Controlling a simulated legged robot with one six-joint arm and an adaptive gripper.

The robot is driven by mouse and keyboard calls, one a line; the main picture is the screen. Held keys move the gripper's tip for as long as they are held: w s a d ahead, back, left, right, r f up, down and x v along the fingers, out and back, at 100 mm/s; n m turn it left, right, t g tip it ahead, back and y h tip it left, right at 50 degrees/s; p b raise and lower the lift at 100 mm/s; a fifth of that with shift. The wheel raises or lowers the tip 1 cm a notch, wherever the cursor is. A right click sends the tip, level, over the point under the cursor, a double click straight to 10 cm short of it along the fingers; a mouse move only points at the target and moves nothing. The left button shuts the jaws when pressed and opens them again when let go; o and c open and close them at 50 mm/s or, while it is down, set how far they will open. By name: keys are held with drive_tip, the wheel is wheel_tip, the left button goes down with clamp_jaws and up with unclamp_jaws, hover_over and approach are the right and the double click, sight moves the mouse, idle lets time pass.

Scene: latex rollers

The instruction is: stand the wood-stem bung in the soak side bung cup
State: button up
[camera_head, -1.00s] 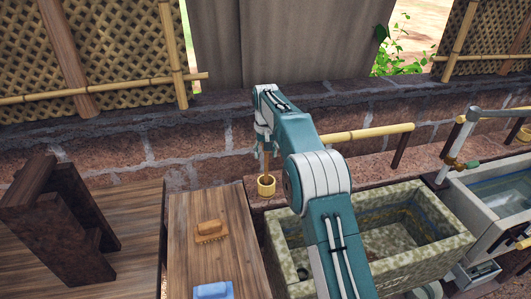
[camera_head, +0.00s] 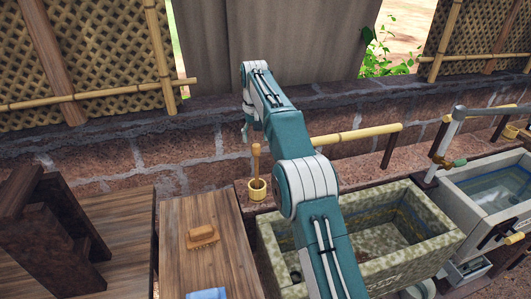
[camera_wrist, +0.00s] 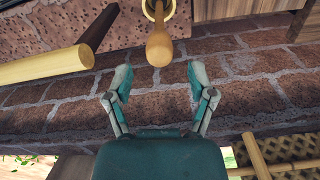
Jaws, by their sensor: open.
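The wood-stem bung (camera_head: 256,164) stands in the yellow bung cup (camera_head: 257,193) on the brick ledge, its wooden stem upright and a dark lower part inside the cup. In the wrist view the rounded end of the bung's stem (camera_wrist: 159,48) points toward me, with the cup's rim (camera_wrist: 172,6) at the top edge. My gripper (camera_wrist: 157,82) is open and empty, its fingers apart and clear of the stem. In the head view my gripper (camera_head: 245,133) is above and slightly left of the stem.
A mossy stone basin (camera_head: 405,214) lies right of the cup, with a pale water-filled sink and tap (camera_head: 445,160) beyond. A wooden table with a brush (camera_head: 203,236) and blue cloth (camera_head: 207,294) stands in front. A bamboo rail (camera_head: 357,134) runs right of the cup.

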drive_tip(key=shift+r, duration=0.1)
drive_tip(key=s+d+r+t, duration=0.2)
drive_tip(key=s+d+r, duration=0.2)
drive_tip(key=s+r, duration=0.45)
drive_tip(key=s+d+r+t, duration=0.1)
drive_tip(key=s+d+r, duration=0.4)
drive_tip(key=s, duration=0.6)
drive_tip(key=s+d+f+t, duration=0.1)
drive_tip(key=s+f, duration=0.3)
drive_tip(key=s, duration=0.8)
drive_tip(key=s+d+f+t, duration=0.1)
drive_tip(key=s+f, duration=0.4)
drive_tip(key=s, duration=0.7)
drive_tip(key=shift+d+m+t, duration=0.3)
drive_tip(key=shift+d+m, duration=0.1)
